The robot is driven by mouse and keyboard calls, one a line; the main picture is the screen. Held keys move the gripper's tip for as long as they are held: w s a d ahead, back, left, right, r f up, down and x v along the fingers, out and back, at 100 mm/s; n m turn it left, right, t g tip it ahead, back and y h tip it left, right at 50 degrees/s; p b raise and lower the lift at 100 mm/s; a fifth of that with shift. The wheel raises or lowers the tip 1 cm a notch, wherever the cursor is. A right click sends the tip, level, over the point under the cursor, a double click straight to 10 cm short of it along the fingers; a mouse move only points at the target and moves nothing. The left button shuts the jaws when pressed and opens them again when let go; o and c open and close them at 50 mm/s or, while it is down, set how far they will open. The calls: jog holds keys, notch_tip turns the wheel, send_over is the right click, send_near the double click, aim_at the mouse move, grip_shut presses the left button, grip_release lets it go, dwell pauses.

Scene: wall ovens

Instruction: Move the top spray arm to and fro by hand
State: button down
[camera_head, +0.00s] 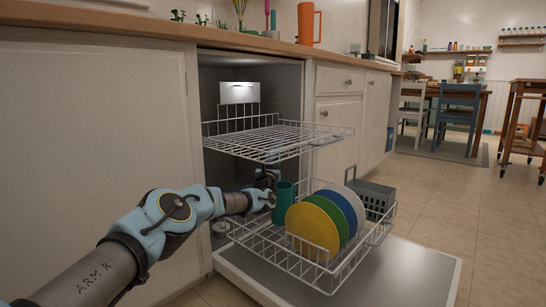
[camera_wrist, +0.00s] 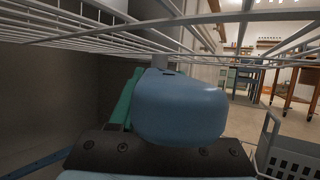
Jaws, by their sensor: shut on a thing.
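The dishwasher's wire upper rack (camera_head: 285,140) is pulled out. My gripper (camera_head: 266,180) is below it, beside a green cup (camera_head: 285,197). In the wrist view a smooth, rounded blue piece (camera_wrist: 180,108) fills the middle, close under the rack's wires. A grey stub rises from its top toward the rack; this looks like the top spray arm seen nearly end on. My gripper is shut on it. The finger contact is hidden, and the spray arm's full length does not show in either view.
The lower rack (camera_head: 331,280) holds yellow, green and blue plates (camera_head: 313,228) and a grey cutlery basket (camera_head: 372,197). It stands over the open door (camera_head: 425,270). A cabinet panel (camera_head: 95,130) is at left.

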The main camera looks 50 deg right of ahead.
jog(key=shift+s+d+f+t+b, duration=0.1)
jog(key=shift+s+d+t+b, duration=0.05)
jog(key=shift+s+t+b, duration=0.2)
jog(key=shift+s+d+n+t+y+b, duration=0.15)
jog(key=shift+n+t+y+b, duration=0.3)
jog(key=shift+n+t+y, duration=0.3)
jog(key=shift+c, duration=1.8)
grip_release()
